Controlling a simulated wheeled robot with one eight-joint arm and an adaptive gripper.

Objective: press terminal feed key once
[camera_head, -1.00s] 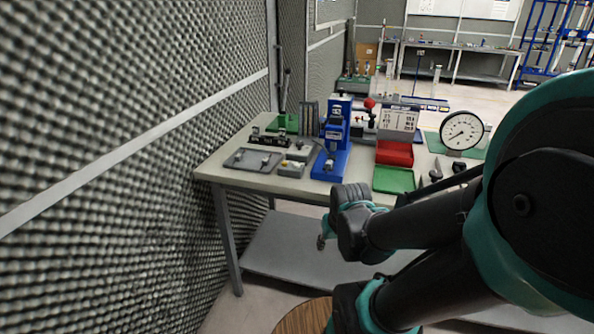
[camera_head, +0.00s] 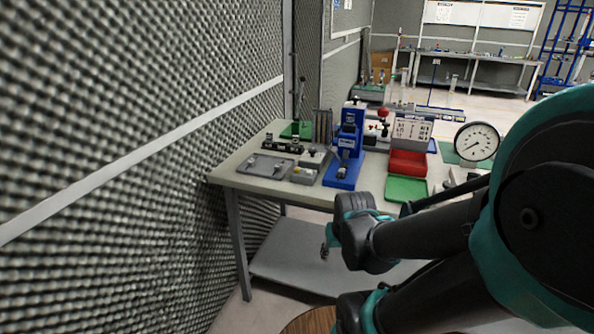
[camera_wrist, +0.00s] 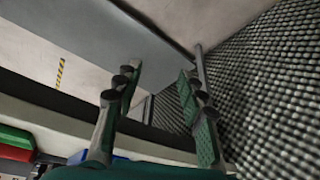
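A blue bench machine (camera_head: 346,150) stands upright on the workbench (camera_head: 232,170), with a small grey box (camera_head: 304,176) bearing a yellow spot just left of it. No key marked as the terminal feed key can be made out at this size. My gripper (camera_head: 326,243) hangs below the bench top's front edge, in front of the bench and apart from everything on it; the arm hides most of it. In the wrist view my gripper (camera_wrist: 160,82) shows two fingers spread apart with nothing between them, facing the lower shelf and floor.
A foam wall (camera_head: 120,120) runs close along the left side.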

